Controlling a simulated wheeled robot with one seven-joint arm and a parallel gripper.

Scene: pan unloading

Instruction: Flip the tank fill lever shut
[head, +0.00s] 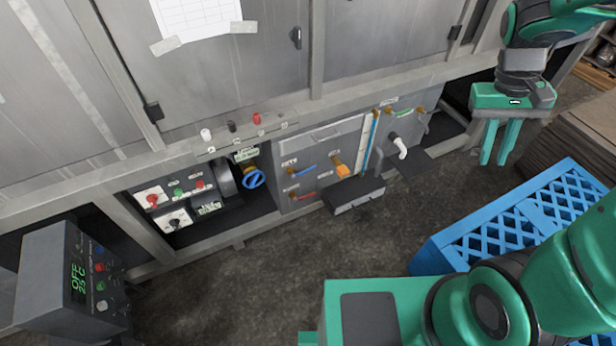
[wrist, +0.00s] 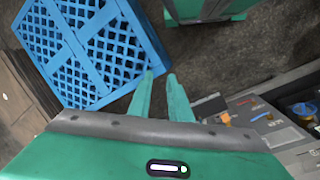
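The lower panel carries several small levers with labels too small to read, so I cannot tell which one is the tank fill lever. A blue-handled lever (head: 303,170) sits at the panel's left, above a red-handled lever (head: 303,196). An orange handle (head: 341,169) is to their right. Brass fittings (head: 420,109) show further right, above a white spout (head: 400,151). My gripper (head: 496,161) hangs at the upper right, fingers down, apart and empty, well away from the levers. In the wrist view the gripper (wrist: 160,76) also shows a gap, with the orange handle (wrist: 226,118) to its right.
A blue slatted crate (head: 500,222) stands at the right, below my gripper. A blue valve wheel (head: 253,178) and switch panel are left of the levers. A dark box (head: 357,196) juts out below them. A control box (head: 75,275) stands lower left. The floor between is clear.

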